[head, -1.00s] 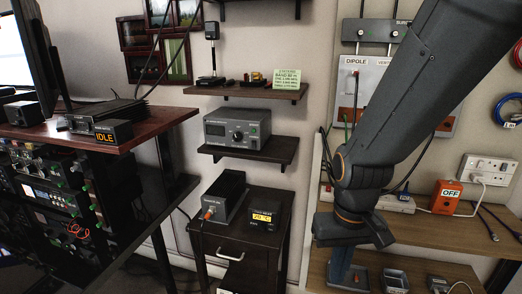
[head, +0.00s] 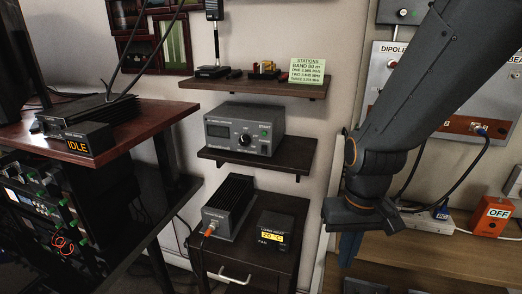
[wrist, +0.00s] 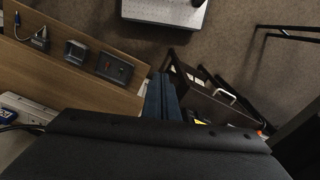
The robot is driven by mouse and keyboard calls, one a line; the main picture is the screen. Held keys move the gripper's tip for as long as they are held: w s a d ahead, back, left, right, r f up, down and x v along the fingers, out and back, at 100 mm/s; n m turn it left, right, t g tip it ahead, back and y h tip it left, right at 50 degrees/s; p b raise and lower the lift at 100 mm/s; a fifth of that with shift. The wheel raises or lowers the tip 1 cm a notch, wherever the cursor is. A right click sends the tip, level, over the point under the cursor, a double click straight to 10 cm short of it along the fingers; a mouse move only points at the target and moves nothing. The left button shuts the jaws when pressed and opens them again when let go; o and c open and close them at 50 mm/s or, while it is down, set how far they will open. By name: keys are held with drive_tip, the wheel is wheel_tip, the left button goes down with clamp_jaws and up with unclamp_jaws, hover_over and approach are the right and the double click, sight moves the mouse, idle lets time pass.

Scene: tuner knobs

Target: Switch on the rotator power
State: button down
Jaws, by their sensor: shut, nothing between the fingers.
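I can read no label naming the rotator power in any view. An orange box (head: 491,216) marked OFF stands on the wooden bench at the right edge of the head view. A meter unit (head: 243,130) with a round knob sits on the middle wall shelf. My gripper (head: 350,247) points down, shut and empty, between the dark cabinet and the bench. It touches nothing that I can see. In the wrist view, its blue fingers (wrist: 160,98) lie together, between the wooden bench (wrist: 70,85) and the cabinet (wrist: 210,97).
A finned black unit (head: 229,207) and a heat display (head: 274,233) stand on the low cabinet. An IDLE box (head: 90,138) sits on the left desk. Shelves (head: 255,158) jut from the wall. Small boxes (wrist: 115,68) line the bench in the wrist view.

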drive_tip(key=n+t+h+p, duration=0.6)
drive_tip(key=n+t+p, duration=0.2)
drive_tip(key=n+t, duration=0.65)
approach(263, 153)
drive_tip(key=s+d+f+v, duration=0.1)
drive_tip(key=v, duration=0.7)
drive_tip(key=shift+w+f+t, duration=0.1)
drive_tip(key=shift+w+t, duration=0.35)
drive_tip(key=shift+w+m, duration=0.1)
drive_tip(key=shift+m, duration=0.15)
drive_tip(key=shift+y, duration=0.3)
drive_tip(key=p+x, duration=0.2)
drive_tip(key=x, duration=1.1)
drive_tip(key=shift+w+d+p, duration=0.2)
drive_tip(key=shift+w+p, duration=0.1)
drive_tip(key=shift+w, duration=0.05)
